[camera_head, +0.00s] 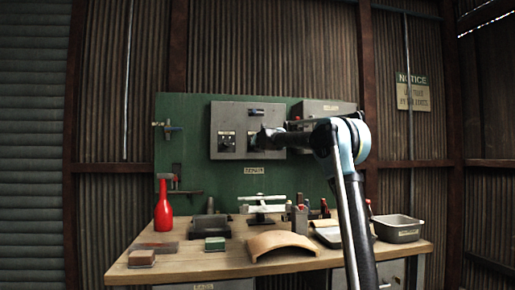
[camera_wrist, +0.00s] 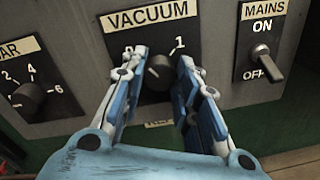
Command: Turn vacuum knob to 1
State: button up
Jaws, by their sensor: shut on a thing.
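The dark round vacuum knob (camera_wrist: 158,72) sits on a grey control panel (camera_wrist: 225,90) under the VACUUM label (camera_wrist: 150,16). The mark 1 (camera_wrist: 180,43) shows at its upper right. My left finger partly covers the scale's left side, and I cannot tell exactly where the knob points. My gripper (camera_wrist: 160,68) is shut on the vacuum knob, one finger on each side. In the head view my gripper (camera_head: 266,139) reaches the right part of the grey panel (camera_head: 226,112) and hides the knob there.
In the wrist view, a BAR dial (camera_wrist: 30,98) is left of the knob and a MAINS toggle switch (camera_wrist: 263,63) right. The workbench (camera_head: 200,262) below holds a red bottle (camera_head: 163,208), a curved tan piece (camera_head: 281,243) and a grey tray (camera_head: 397,228).

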jog(key=shift+w+d+f+m+g+y, duration=0.1)
jog(key=shift+d+m+y, duration=0.05)
jog(key=shift+m, duration=2.35)
jog(key=shift+s+d+m+g+y, duration=0.1)
jog(key=shift+d+m, duration=0.05)
jog(key=shift+m, duration=2.35)
jog(key=shift+w+d+f+m+g+y, duration=0.1)
jog(key=shift+d+m+y, duration=0.05)
jog(key=shift+m, duration=2.35)
jog(key=o, duration=1.1)
jog(key=shift+a, duration=0.1)
jog(key=shift+c, duration=0.2)
jog(key=v, duration=1.1)
jog(key=shift+s+d, duration=0.25)
jog(key=shift+s, duration=0.1)
